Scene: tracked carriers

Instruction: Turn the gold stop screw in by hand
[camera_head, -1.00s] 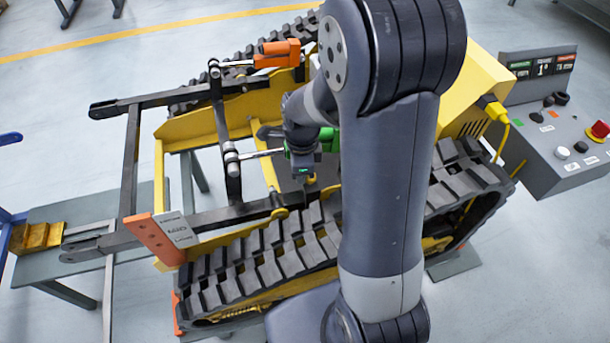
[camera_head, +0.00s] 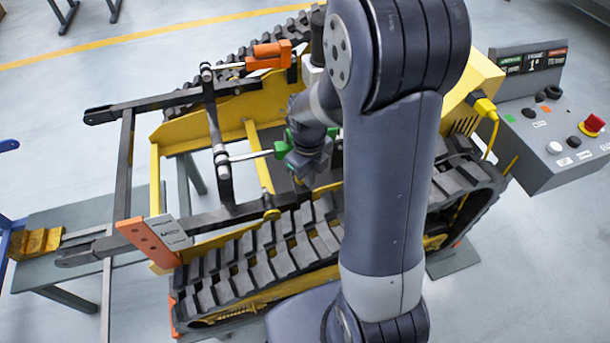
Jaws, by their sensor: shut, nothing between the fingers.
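My gripper (camera_head: 305,176) is low over the yellow carrier frame, between the green cylinder end and the near track. Its fingertips are small and dark here, with no object seen held in them. A small gold round piece (camera_head: 271,214) shows on the dark lift arm, left of and below the gripper. I cannot tell whether it is the stop screw. A small yellowish patch shows just under the gripper, mostly hidden by it. My arm covers the right part of the carrier's middle.
Black tracks (camera_head: 270,250) flank the yellow frame. A cylinder with an orange end (camera_head: 268,55) and one with a green end (camera_head: 282,149) join the dark lift frame (camera_head: 216,140). A grey control box (camera_head: 565,140) with a red button stands at the right. Open floor lies at upper left.

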